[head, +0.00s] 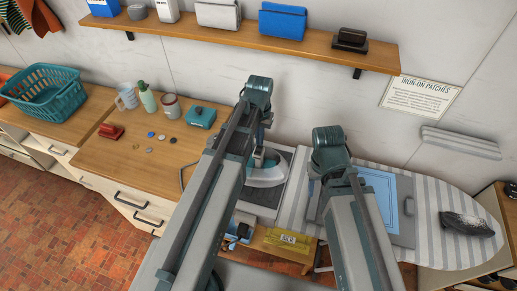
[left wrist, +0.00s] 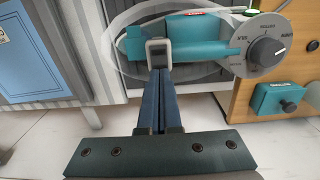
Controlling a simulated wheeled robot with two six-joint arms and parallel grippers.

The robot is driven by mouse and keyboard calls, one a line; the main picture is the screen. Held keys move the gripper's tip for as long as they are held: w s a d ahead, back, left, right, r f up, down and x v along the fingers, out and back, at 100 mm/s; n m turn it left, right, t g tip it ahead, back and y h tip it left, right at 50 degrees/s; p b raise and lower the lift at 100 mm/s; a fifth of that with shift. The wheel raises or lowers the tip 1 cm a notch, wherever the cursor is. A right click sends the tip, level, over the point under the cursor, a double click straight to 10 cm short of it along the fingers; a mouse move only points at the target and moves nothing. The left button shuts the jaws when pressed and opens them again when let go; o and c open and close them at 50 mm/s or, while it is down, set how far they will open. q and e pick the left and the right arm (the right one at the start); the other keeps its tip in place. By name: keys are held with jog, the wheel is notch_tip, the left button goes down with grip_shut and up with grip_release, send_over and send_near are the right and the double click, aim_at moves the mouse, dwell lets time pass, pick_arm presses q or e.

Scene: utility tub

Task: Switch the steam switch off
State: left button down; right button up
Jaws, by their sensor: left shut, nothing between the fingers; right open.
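The iron (head: 266,176) has a white body and teal handle and rests on a dark plate. In the left wrist view its teal upper part (left wrist: 198,53) fills the top, with a round grey dial (left wrist: 265,53) at its right end and a small red label behind. I cannot read which control is the steam switch. My left gripper (left wrist: 158,62) is shut and empty, its tip in front of the iron's teal part; contact is unclear. My right gripper is hidden behind its arm.
A striped ironing board (head: 430,235) with a blue-bordered cloth lies right of the iron. The wooden counter (head: 135,155) at left holds a mug, a bottle, a tin, a red item, coins and a teal box (head: 201,117). A shelf (head: 340,50) runs above.

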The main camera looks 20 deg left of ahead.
pick_arm(q)
jog(key=shift+f+b, duration=0.85)
pick_arm(e)
jog(key=shift+f, duration=0.9)
pick_arm(q)
jog(key=shift+r, duration=0.15)
pick_arm(e)
jog(key=shift+r, duration=0.15)
pick_arm(q)
notch_tip(320, 180, up, 7)
jog(key=p, duration=0.7)
pick_arm(e)
notch_tip(320, 180, up, 7)
notch_tip(320, 180, down, 13)
jog(key=b, duration=1.3)
jog(key=shift+f, duration=0.2)
pick_arm(q)
jog(key=s+d+f+m+y, duration=0.1)
jog(key=s+d+f+m, duration=0.2)
jog(key=s+d+f, duration=0.7)
jog(key=s+f, duration=0.3)
jog(key=s, duration=0.1)
jog(key=shift+s+d, duration=0.15)
jog(key=shift+d, duration=0.1)
